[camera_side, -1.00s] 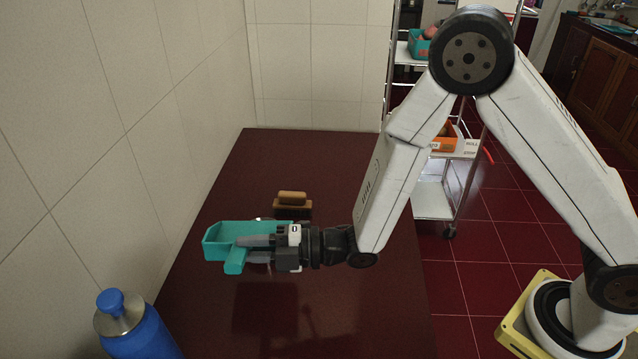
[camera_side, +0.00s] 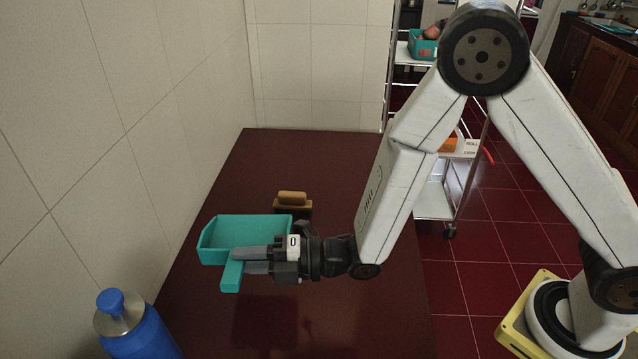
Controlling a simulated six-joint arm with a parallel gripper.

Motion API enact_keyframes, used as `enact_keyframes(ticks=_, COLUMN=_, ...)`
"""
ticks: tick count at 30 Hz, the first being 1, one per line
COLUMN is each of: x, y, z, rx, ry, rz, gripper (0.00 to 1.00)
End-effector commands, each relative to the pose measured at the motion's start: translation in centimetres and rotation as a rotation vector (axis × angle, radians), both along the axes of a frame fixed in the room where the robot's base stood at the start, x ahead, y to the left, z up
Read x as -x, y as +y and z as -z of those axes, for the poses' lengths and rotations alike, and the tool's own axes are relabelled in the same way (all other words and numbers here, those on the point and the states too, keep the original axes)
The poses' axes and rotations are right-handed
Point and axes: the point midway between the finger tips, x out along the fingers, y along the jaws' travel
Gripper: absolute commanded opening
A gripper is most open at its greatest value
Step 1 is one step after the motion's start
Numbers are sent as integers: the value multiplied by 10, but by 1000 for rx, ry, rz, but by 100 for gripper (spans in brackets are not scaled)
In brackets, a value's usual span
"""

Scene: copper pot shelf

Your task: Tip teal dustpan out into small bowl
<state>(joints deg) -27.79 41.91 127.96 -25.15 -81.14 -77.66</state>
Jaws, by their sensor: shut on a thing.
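The teal dustpan (camera_side: 222,232) is held above the dark red table, left of the middle of the side view. Its tray is toward the back and its handle (camera_side: 232,277) points toward the camera. My gripper (camera_side: 236,262) reaches in from the right and is shut on the handle, close to the tray. I cannot see the inside of the tray well enough to tell what it holds. The small bowl does not show; it may be hidden behind the dustpan and gripper.
A blue bottle (camera_side: 140,330) stands at the front left. A tiled wall runs along the left. A metal cart (camera_side: 432,203) stands beyond the table's right side. The table's front part is clear.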

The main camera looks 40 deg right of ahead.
Motion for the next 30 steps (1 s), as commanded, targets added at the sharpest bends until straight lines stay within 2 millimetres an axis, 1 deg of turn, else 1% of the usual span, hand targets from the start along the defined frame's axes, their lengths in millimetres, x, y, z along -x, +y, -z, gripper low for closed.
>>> enact_keyframes(ticks=24, x=0, y=0, z=-55, rx=-2, ry=-3, rz=0, gripper=0)
enact_keyframes(ticks=30, x=0, y=0, z=-58, rx=-1, ry=-1, rz=0, gripper=0)
